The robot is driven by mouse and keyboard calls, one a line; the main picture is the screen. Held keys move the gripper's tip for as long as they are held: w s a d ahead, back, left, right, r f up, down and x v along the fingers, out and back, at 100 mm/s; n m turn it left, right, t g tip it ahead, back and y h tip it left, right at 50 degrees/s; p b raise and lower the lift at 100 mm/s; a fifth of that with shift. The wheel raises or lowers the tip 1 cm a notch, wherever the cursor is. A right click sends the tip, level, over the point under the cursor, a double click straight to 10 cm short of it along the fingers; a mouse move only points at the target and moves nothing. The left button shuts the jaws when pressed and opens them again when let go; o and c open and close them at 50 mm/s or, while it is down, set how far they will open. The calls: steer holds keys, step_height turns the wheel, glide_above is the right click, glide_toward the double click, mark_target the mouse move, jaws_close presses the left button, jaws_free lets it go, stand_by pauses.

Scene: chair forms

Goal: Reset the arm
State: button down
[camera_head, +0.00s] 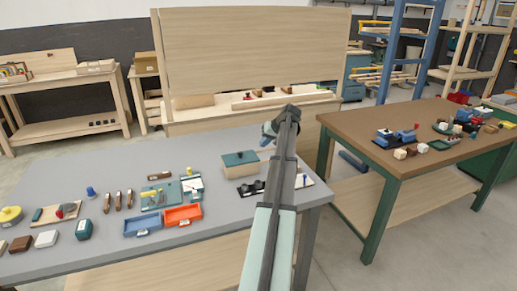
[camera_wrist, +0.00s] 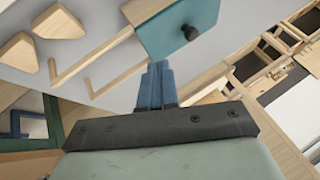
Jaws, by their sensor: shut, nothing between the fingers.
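My arm reaches up and away from the bottom of the head view, over the right end of the grey table (camera_head: 110,245). My gripper (camera_head: 266,140) is at its far end, beyond the teal-lidded box (camera_head: 240,158), and partly hidden by the wrist. In the wrist view my gripper (camera_wrist: 158,66) shows two blue fingers pressed together with nothing between them. A teal block with a black knob (camera_wrist: 178,28) lies just past the fingertips in that view. I cannot tell whether they touch it.
Blue (camera_head: 143,225) and orange (camera_head: 183,215) trays and several small items lie on the grey table. A brown-topped table (camera_head: 440,125) stands right, a wooden bench with a tall back panel (camera_head: 250,50) behind. Wooden pieces (camera_wrist: 62,22) show in the wrist view.

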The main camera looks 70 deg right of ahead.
steer(key=shift+v, duration=1.1)
steer(key=shift+w, duration=0.1)
